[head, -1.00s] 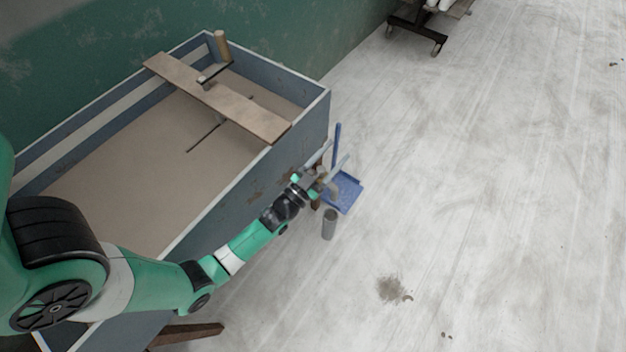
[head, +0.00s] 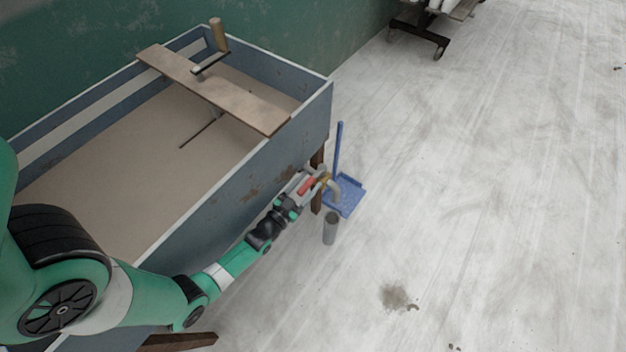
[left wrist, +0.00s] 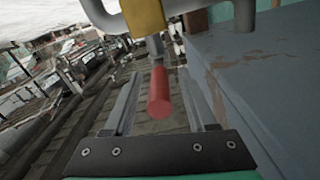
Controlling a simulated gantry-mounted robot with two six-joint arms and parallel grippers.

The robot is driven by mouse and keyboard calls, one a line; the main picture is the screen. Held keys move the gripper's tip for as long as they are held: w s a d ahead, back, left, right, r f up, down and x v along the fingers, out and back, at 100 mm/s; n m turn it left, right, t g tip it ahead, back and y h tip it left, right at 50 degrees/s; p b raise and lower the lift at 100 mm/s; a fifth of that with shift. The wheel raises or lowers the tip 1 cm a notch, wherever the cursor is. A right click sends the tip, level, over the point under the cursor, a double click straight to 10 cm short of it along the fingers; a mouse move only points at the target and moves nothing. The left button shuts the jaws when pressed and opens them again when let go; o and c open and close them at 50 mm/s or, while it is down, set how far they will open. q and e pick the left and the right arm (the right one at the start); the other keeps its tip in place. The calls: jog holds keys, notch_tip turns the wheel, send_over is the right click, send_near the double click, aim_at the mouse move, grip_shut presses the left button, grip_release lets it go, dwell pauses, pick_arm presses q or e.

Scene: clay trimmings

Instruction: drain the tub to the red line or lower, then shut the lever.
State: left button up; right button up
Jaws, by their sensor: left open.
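The tub (head: 230,205) has blue-grey walls and holds flat brownish liquid. I cannot make out a red line inside it. On its outer side sits a brass valve (head: 323,178) with a curved grey spout (head: 334,188) and a red-handled lever (head: 307,185). My left gripper (head: 303,187) is at the lever, open. In the left wrist view the red lever (left wrist: 160,92) lies between the two spread fingers (left wrist: 161,108), with a visible gap on each side. The brass valve (left wrist: 143,15) is just beyond. My right gripper is out of view.
A grey cylinder (head: 331,228) stands on the floor below the spout. A blue dustpan (head: 347,198) lies behind it near a tub leg. A wooden board (head: 215,88) spans the tub. The floor to the right is mostly clear.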

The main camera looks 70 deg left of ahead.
pick_arm(q)
jog(key=shift+x, duration=1.35)
grip_shut()
dwell(0.3)
